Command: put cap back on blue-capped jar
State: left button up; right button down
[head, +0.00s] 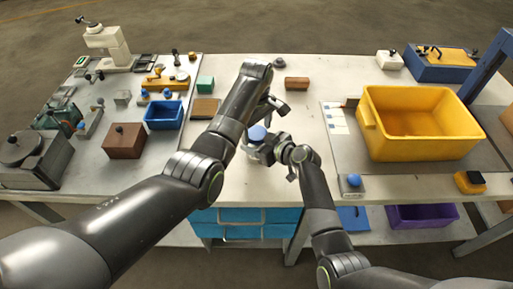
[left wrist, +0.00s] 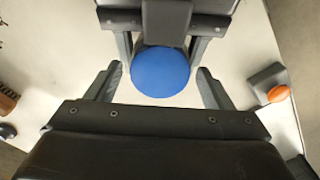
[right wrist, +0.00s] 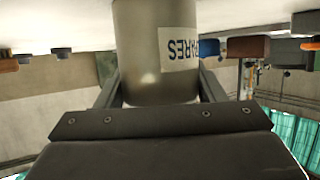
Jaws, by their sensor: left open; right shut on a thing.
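The blue cap (head: 257,132) shows on top of the pale metal jar (head: 252,152) at the table's front middle. In the left wrist view, the round blue cap (left wrist: 160,75) lies between the spread fingers of my open left gripper (left wrist: 160,85), with gaps on both sides. My left gripper (head: 266,113) is just above the jar in the head view. My right gripper (right wrist: 160,95) is shut on the jar (right wrist: 155,45), whose label reads "SPARES" upside down in the right wrist view. The jar's rim is hidden, so I cannot tell how the cap sits.
A yellow bin (head: 420,125) stands on the right. A blue tray (head: 164,115) and a brown box (head: 125,140) stand on the left. A grey block with a blue top (head: 352,184) is at the front right. The table beside the jar is mostly clear.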

pick_arm(q)
jog(key=c, duration=1)
jog(key=m, duration=0.6)
jog(key=shift+m, duration=0.3)
jog(key=o, duration=1.1)
jog(key=shift+r, duration=2.25)
jog(key=o, duration=0.5)
jog(key=shift+c, duration=0.2)
pick_arm(e)
jog(key=shift+c, duration=1.3)
grip_release()
